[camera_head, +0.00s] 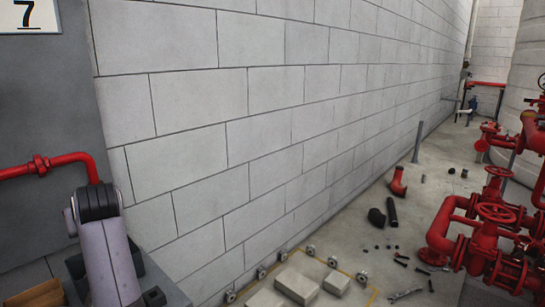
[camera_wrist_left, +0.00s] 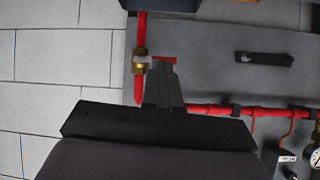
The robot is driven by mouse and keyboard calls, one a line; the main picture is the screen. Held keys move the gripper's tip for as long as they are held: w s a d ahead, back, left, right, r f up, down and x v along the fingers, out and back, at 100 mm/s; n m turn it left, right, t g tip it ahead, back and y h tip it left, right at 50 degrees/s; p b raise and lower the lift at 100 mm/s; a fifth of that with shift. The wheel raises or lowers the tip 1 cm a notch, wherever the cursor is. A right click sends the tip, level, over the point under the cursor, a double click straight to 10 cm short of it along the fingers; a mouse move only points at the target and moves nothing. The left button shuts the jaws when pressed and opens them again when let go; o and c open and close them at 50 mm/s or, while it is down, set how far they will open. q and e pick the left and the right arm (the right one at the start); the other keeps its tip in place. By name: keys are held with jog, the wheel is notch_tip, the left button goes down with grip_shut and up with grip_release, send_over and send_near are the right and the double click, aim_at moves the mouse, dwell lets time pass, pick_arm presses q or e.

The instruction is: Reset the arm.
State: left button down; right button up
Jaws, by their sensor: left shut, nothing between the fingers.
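My left gripper (camera_wrist_left: 163,72) shows in the left wrist view as dark fingers pressed together, with nothing between them. Its tips appear beside a brass fitting (camera_wrist_left: 139,60) on a red vertical pipe (camera_wrist_left: 142,24). A small red part shows right behind the tips; I cannot tell whether they touch anything. In the head view, a pale link of my left arm (camera_head: 108,262) with a black joint rises at the lower left, and the gripper itself is not seen there. My right gripper is in neither view.
A grey panel (camera_wrist_left: 210,65) with a black handle (camera_wrist_left: 263,59) and a red horizontal pipe (camera_wrist_left: 210,110) lies close by. A gauge (camera_wrist_left: 315,158) is at right. A block wall (camera_head: 270,120) runs along the floor. Red valves (camera_head: 495,213) and loose parts lie right.

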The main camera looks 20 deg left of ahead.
pick_arm(q)
jog(key=s+d+f+m+t+h, duration=0.1)
jog(key=d+f+m+t+h, duration=0.15)
jog(key=d+f+m, duration=0.55)
jog(key=d+f+m+t+h, duration=0.25)
jog(key=d+f, duration=0.45)
jog(key=f, duration=0.5)
jog(key=s+d+f+m+h, duration=0.1)
jog(key=s+d+f+h, duration=0.2)
jog(key=s+d+f, duration=0.2)
jog(key=s+d+f+m+h, duration=0.1)
jog(key=s+d+f+h, duration=0.2)
jog(key=s+d+f, duration=0.3)
jog(key=s+d+p, duration=0.1)
jog(key=s+d, duration=0.2)
jog(key=s, duration=0.3)
jog(key=shift+s+d+f, duration=0.15)
jog(key=shift+d+f, duration=0.1)
jog(key=shift+f, duration=0.05)
jog(key=shift+s+a, duration=0.1)
jog(key=shift+a, duration=0.05)
